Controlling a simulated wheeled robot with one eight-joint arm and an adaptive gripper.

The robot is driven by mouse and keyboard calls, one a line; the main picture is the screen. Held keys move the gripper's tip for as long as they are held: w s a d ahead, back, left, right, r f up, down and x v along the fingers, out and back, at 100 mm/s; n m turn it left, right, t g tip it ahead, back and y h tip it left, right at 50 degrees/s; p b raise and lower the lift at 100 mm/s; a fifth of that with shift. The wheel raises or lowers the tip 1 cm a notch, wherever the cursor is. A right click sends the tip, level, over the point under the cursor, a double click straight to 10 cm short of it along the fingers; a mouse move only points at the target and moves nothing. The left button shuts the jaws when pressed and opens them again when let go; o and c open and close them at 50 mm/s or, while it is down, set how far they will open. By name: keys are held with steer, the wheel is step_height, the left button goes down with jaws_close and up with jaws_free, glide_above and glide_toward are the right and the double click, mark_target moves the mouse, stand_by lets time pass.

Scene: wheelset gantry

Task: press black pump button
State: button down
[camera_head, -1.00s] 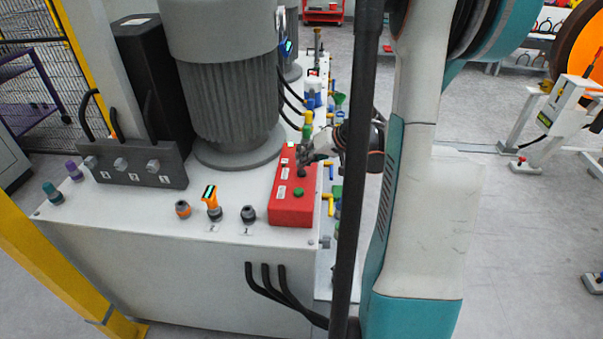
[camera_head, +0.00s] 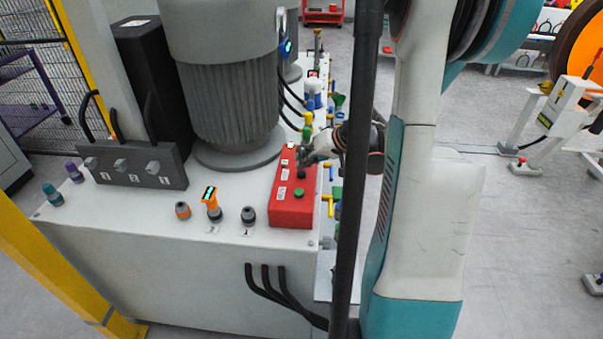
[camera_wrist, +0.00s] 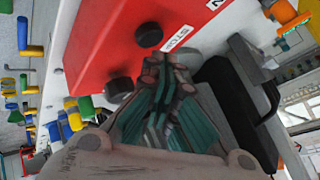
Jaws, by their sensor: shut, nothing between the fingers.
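The red control box (camera_head: 287,207) sits on the white cabinet top at its right edge. In the head view it carries a green button (camera_head: 299,192) and a black button (camera_head: 302,173) beyond it. In the wrist view two dark round buttons show on the red face: one beside a STOP label (camera_wrist: 149,34) and one lower left (camera_wrist: 119,88).
A large grey motor (camera_head: 228,110) stands left of the box. Connectors and an orange-topped part (camera_head: 211,198) stand on the cabinet front. Coloured valve handles (camera_head: 329,205) stick out along the right side.

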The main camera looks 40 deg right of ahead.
mark_target(304, 171)
steer(key=shift+f, duration=0.15)
steer(key=shift+f+b, duration=0.3)
steer(key=shift+b, duration=0.1)
steer(key=shift+f+b, duration=0.4)
steer(key=shift+f, duration=0.05)
stand_by(0.6)
steer(key=shift+r, duration=0.15)
steer(key=shift+r+p, duration=0.65)
steer(key=shift+r, duration=0.1)
steer(key=shift+r+p, duration=1.8)
steer(key=shift+r, duration=0.75)
